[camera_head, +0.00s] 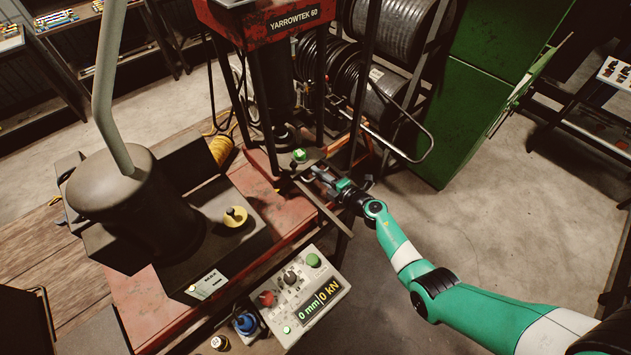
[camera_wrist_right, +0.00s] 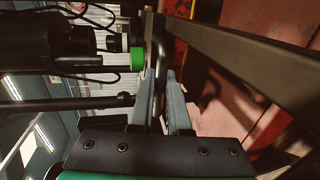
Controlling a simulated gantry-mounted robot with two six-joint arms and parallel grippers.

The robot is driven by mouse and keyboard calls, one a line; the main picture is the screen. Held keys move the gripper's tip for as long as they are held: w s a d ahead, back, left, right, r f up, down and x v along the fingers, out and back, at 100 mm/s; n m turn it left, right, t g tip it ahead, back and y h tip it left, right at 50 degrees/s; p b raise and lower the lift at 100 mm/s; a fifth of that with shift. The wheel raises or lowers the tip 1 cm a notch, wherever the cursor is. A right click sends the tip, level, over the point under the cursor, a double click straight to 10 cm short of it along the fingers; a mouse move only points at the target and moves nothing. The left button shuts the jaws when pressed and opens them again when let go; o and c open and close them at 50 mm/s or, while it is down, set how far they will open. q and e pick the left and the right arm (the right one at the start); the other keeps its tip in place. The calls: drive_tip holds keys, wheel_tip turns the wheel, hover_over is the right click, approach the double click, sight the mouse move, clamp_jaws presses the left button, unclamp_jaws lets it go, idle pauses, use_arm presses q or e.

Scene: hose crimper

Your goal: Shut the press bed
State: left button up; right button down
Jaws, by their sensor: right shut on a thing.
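The press (camera_head: 285,18) is a red frame with dark uprights, marked YARROWTEK 60. At its base is the dark press bed (camera_head: 290,163), with a small green-topped part on it. A dark bar (camera_head: 322,207) sticks out from the bed towards the front right. My right gripper (camera_head: 318,174) is at the bed's front right side. In the right wrist view its two grey fingers (camera_wrist_right: 170,95) are shut on a dark upright handle bar (camera_wrist_right: 157,50). A green cylinder end (camera_wrist_right: 137,59) is just left of the fingers. How far the bed stands out is hard to tell. My left gripper is not in view.
A control box (camera_head: 308,295) reading 0 mm and 0 kN stands in front of the press. A large dark drum-shaped machine (camera_head: 125,200) is at left. Hose reels (camera_head: 395,40) and a green cabinet (camera_head: 465,100) are behind. Open floor lies to the right.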

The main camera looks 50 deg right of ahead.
drive_tip(key=c, duration=0.9)
unclamp_jaws()
drive_tip(key=shift+w, duration=0.15)
drive_tip(key=shift+s+r, duration=0.1)
drive_tip(key=shift+s, duration=0.2)
drive_tip(key=p+v, duration=0.5)
drive_tip(key=v, duration=0.6)
